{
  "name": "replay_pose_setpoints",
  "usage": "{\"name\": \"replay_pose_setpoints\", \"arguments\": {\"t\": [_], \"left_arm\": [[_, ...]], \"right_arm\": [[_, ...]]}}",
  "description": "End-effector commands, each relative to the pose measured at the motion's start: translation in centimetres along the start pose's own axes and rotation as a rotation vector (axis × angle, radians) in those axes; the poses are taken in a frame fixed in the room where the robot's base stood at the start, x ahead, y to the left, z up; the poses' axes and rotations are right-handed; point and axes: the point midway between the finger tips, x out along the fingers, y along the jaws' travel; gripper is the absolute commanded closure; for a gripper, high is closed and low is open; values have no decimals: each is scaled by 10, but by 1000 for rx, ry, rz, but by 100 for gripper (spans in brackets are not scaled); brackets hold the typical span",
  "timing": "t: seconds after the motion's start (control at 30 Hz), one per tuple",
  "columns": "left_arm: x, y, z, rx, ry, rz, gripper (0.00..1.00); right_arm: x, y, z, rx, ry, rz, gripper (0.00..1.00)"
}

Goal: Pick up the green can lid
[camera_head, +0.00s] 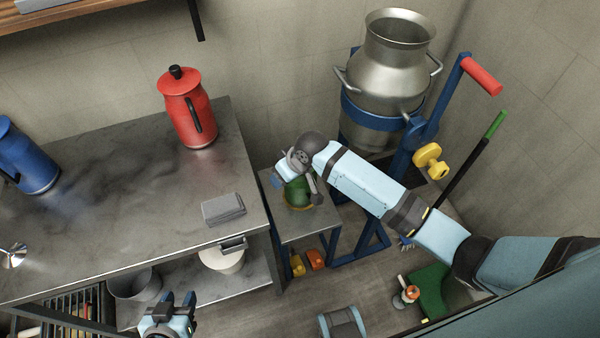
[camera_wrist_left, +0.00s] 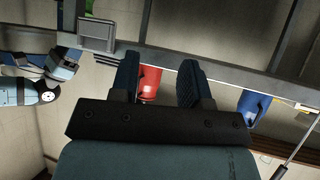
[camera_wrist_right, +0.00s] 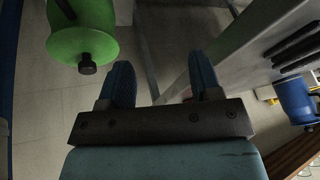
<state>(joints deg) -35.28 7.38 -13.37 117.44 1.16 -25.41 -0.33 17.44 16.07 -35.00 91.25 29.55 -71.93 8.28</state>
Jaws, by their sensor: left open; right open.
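A green can (camera_head: 298,190) stands on the small metal table and is partly covered by my right wrist in the head view. The right wrist view shows its green lid (camera_wrist_right: 75,45), a wide disc with a black knob (camera_wrist_right: 87,67), at the upper left. My right gripper (camera_wrist_right: 161,78) is open and empty, with the lid outside its left-hand finger and apart from it. My left gripper (camera_head: 180,298) is open and empty in front of the counter, far from the green can. It also shows in the left wrist view (camera_wrist_left: 160,72).
A red can (camera_head: 187,110), a blue can (camera_head: 28,160) and a grey block (camera_head: 222,208) stand on the counter (camera_head: 110,235). A large steel milk can (camera_head: 392,75) sits in a blue stand behind the small table (camera_head: 310,228). A yellow knob (camera_head: 430,160) juts out at right.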

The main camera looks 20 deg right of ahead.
Motion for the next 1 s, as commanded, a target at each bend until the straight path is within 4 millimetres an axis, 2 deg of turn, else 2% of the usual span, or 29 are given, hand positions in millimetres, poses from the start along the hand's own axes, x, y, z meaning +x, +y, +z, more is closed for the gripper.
{"name": "replay_pose_setpoints", "arguments": {"t": [0.03, 0.1, 0.3, 0.43, 0.53, 0.6, 0.9, 1.0], "left_arm": [[12, 0, 18, -2, -3, 3, 57], [19, 1, 27, -5, -3, 6, 57], [33, 1, 42, -13, -2, 10, 57], [38, 1, 47, -17, -2, 10, 57], [39, 2, 47, -19, -1, 11, 57], [39, 2, 47, -20, 1, 11, 57], [41, 2, 46, -16, 15, 11, 57], [42, 2, 48, -14, 15, 11, 57]], "right_arm": [[8, 18, -16, -13, -49, 24, 42], [3, 34, -33, -18, -128, 49, 42], [-26, 75, -72, -8, -310, 132, 42], [-44, 89, -85, 5, -377, 166, 42], [-49, 94, -88, 11, -401, 178, 42], [-45, 97, -86, 12, -410, 180, 42], [6, 107, -64, 13, -409, 181, 42], [17, 109, -59, 12, -408, 181, 42]]}}
